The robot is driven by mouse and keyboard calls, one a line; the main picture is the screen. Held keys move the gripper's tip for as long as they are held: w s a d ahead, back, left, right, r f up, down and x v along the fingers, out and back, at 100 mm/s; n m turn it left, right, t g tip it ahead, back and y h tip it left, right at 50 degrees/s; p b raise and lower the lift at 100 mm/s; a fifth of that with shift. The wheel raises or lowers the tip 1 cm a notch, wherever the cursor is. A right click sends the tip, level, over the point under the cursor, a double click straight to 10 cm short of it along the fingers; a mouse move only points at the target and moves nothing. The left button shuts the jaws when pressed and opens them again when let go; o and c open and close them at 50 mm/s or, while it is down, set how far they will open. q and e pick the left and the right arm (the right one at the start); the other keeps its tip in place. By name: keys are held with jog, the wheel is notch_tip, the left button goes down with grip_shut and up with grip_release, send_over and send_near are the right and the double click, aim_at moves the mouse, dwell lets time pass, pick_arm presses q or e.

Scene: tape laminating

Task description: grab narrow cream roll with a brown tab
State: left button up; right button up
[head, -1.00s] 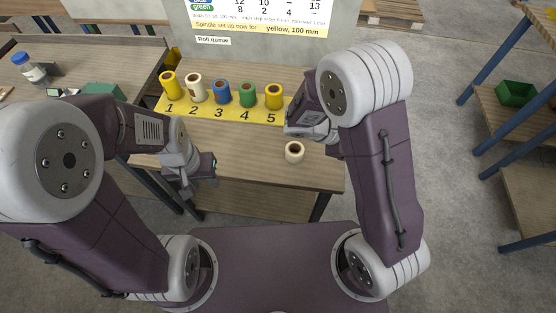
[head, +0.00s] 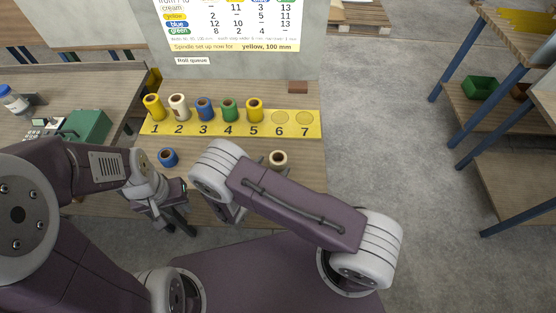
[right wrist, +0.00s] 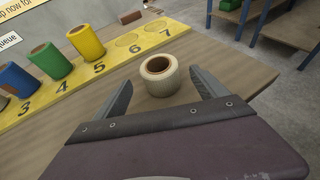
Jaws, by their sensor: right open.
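In the right wrist view this cream roll (right wrist: 158,82) is between and just beyond the tips of my right gripper (right wrist: 163,80), which is open and empty. I cannot make out a brown tab on it. In the head view my right forearm hides most of that gripper. A taller cream roll (head: 178,108) with a brown mark stands on spot 2. My left gripper (head: 178,228) appears open and empty near the table's front edge.
A yellow numbered strip (head: 290,130) holds yellow, cream, blue, green and yellow rolls on spots 1 to 5. Spots 6 and 7 are empty. A loose blue roll (head: 167,157) is left of my right arm. A brown block (head: 298,87) lies behind the strip.

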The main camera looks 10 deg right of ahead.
aim_at(274, 164)
jog(key=x, duration=0.4)
jog(key=shift+w+d+f+p, duration=0.15)
jog(key=shift+w+d+p, duration=0.1)
jog(key=shift+p, duration=0.1)
jog(key=c, duration=1.5)
jog(key=shift+o, duration=0.2)
